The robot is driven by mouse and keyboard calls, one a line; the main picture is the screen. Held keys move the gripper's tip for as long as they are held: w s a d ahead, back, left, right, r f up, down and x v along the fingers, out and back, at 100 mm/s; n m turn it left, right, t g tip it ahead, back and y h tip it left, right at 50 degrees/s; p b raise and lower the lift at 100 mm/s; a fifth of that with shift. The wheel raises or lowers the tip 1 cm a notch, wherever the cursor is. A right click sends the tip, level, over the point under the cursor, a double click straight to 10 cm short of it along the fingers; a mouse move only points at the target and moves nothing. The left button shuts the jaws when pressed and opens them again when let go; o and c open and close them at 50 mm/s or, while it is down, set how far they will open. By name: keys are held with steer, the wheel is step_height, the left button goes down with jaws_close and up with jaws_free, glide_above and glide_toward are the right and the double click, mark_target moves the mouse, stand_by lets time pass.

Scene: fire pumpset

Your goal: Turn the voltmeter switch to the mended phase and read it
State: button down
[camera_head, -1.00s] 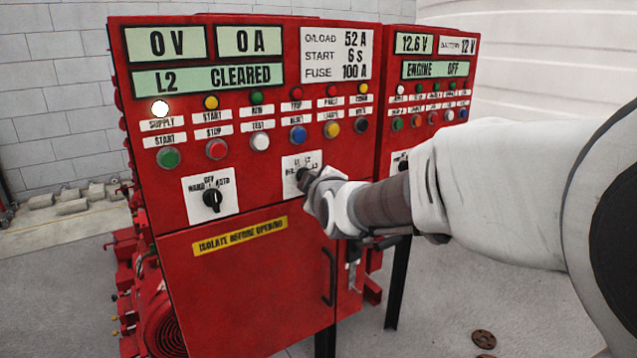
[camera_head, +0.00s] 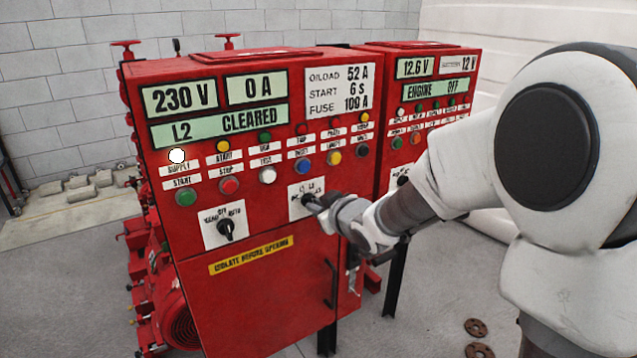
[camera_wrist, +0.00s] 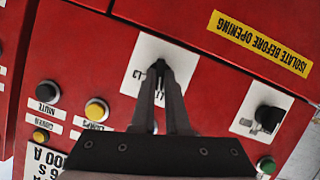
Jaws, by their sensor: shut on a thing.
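The voltmeter switch is on a white plate (camera_head: 299,189) on the red panel's front, with phase labels above its knob. My gripper (camera_head: 312,203) is at this plate, shut on the switch knob. In the wrist view, my gripper's fingers (camera_wrist: 158,72) are close together over the white plate (camera_wrist: 135,77) and hide most of the knob. The pointer's exact position cannot be made out. The voltmeter display (camera_head: 180,97) reads 230 V. The ammeter display (camera_head: 256,87) reads 0 A. The fault display (camera_head: 220,127) reads L2 CLEARED. The supply lamp (camera_head: 177,155) is lit white.
The hand/off/auto switch (camera_head: 226,229) is to the left, with lamps and push buttons above. A door handle (camera_head: 331,285) sticks out below the gripper. The engine panel (camera_head: 435,92) stands to the right. Metal discs (camera_head: 476,327) lie on the floor.

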steer(key=m+y+p, duration=0.1)
steer(key=p, duration=0.3)
steer(key=m+g+y+p, duration=0.1)
steer(key=m+p, duration=0.1)
steer(key=p, duration=0.2)
steer(key=m+g+y+p, duration=0.1)
steer(key=m+p, duration=0.1)
steer(key=p, duration=0.1)
steer(key=shift+w+d+r+p, duration=0.1)
steer(key=shift+w+d+p, duration=0.1)
steer(key=shift+d+p, duration=0.15)
steer(key=shift+a, duration=0.1)
steer(key=c, duration=0.9)
jaws_free()
steer(key=p+v, duration=0.1)
steer(key=v, duration=1.6)
steer(key=shift+d, duration=0.3)
